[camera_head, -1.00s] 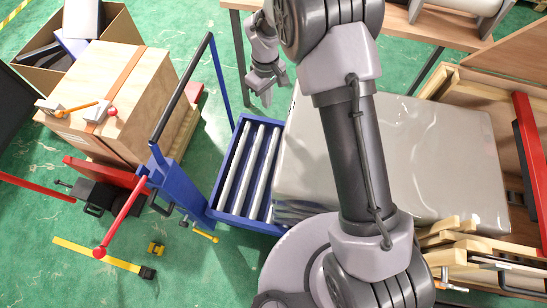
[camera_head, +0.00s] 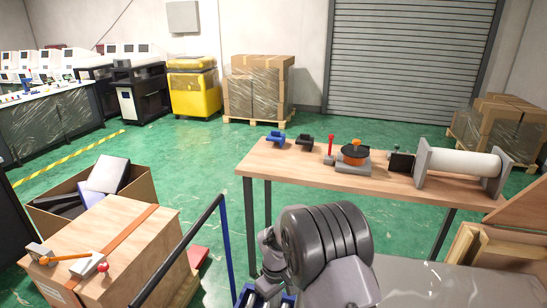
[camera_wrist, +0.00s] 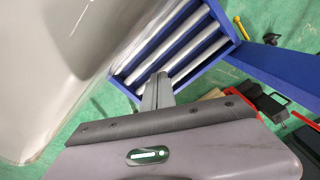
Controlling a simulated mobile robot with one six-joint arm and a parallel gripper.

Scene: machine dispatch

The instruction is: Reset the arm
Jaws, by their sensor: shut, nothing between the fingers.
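My gripper (camera_wrist: 158,80) shows in the wrist view with its two grey fingers together and nothing between them. It points down over the blue roller cart (camera_wrist: 237,38), whose grey rollers lie beyond the fingertips. In the head view my arm rises from the bottom edge, bent at a large dark ribbed joint, with the wrist hanging to its left. The fingertips cannot be made out clearly there.
A wooden table (camera_head: 265,163) behind the arm carries clamps and a white cylinder on a stand (camera_head: 462,163). A wooden crate (camera_head: 110,245) and an open cardboard box (camera_head: 140,190) stand left. A grey wrapped load (camera_head: 440,285) lies lower right.

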